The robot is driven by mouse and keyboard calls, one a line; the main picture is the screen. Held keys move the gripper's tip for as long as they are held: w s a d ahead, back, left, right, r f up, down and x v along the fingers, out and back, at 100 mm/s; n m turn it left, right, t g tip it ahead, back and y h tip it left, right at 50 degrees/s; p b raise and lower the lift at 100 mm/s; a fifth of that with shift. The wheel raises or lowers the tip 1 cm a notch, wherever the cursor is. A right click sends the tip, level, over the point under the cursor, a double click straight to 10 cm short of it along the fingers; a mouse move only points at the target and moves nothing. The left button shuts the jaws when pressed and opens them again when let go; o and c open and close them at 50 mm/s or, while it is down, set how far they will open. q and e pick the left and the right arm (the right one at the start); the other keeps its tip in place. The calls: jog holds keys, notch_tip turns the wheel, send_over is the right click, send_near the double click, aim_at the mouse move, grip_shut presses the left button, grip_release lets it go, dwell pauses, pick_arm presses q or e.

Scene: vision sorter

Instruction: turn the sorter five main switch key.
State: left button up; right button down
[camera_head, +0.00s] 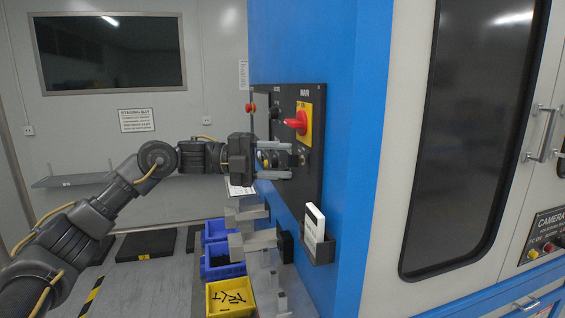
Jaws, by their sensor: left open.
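The main switch is a red rotary handle (297,123) on a yellow plate (304,134), under the word MAIN on a black panel (315,185). The panel is on the side of the blue cabinet (350,150). My left gripper (290,160) is open, its two grey fingers pointing right at the panel, just below the red handle. A small dark fitting shows by the fingertips; I cannot tell whether it is a key or whether the fingers touch it. My right gripper is not in view.
Below are grey chute-like blocks (253,241), blue bins (222,260) and a yellow bin (230,297) holding small dark parts. A holder with a white booklet (314,224) sticks out below the panel. A red button (250,107) protrudes left of the switch.

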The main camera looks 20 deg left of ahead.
pick_arm(q)
jog(key=s+a+b, duration=0.1)
jog(key=a+b, duration=0.1)
jog(key=a, duration=0.8)
jog(key=shift+s, duration=0.35)
